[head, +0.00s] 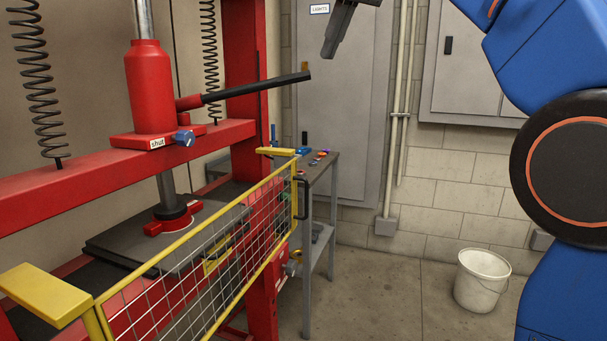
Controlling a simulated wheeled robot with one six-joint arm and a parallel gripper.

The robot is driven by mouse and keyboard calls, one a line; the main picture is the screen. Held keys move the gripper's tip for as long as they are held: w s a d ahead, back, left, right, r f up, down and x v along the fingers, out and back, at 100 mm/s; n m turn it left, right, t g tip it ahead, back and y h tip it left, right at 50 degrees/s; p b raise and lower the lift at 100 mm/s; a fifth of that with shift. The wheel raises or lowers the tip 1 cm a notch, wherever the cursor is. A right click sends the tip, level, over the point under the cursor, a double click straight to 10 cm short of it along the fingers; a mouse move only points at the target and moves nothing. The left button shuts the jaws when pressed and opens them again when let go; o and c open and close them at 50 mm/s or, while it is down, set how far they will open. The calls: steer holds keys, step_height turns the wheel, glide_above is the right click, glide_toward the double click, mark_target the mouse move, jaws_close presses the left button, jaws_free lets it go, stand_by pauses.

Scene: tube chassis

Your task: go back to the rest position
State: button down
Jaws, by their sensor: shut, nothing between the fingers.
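My gripper (330,47) shows at the top middle of the head view, dark grey and pointing down. Its fingers are together, with nothing visible between them. It hangs in the air above and to the right of the tip of the press's black pump lever (258,88), apart from it in the picture. The wrist behind it is cut off by the top edge. My blue arm fills the right side.
A red press (150,90) stands at left, with a blue knob (184,137) by a "shut" label. Its yellow mesh guard (205,255) stands in front. Behind are a workbench (318,170) and grey cabinet (340,120). A white bucket (482,282) sits on open floor.

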steer(key=s+d+f+m+h, duration=0.1)
steer(key=s+d+f+m, duration=0.1)
steer(key=s+d+f, duration=0.7)
steer(key=s+d+f+m+h, duration=0.1)
steer(key=s+d+f, duration=0.3)
steer(key=f, duration=0.9)
steer(key=s+d+f+m+h, duration=0.1)
steer(key=s+d+f+m, duration=0.1)
steer(key=s+d+f, duration=0.75)
steer(key=s+f, duration=0.4)
steer(key=f, duration=0.7)
steer(key=s+f+m, duration=0.1)
steer(key=s+f, duration=0.4)
steer(key=f, duration=0.5)
steer(key=shift+d+f+g, duration=0.3)
steer(key=shift+d+f, duration=0.05)
steer(key=shift+f, duration=0.05)
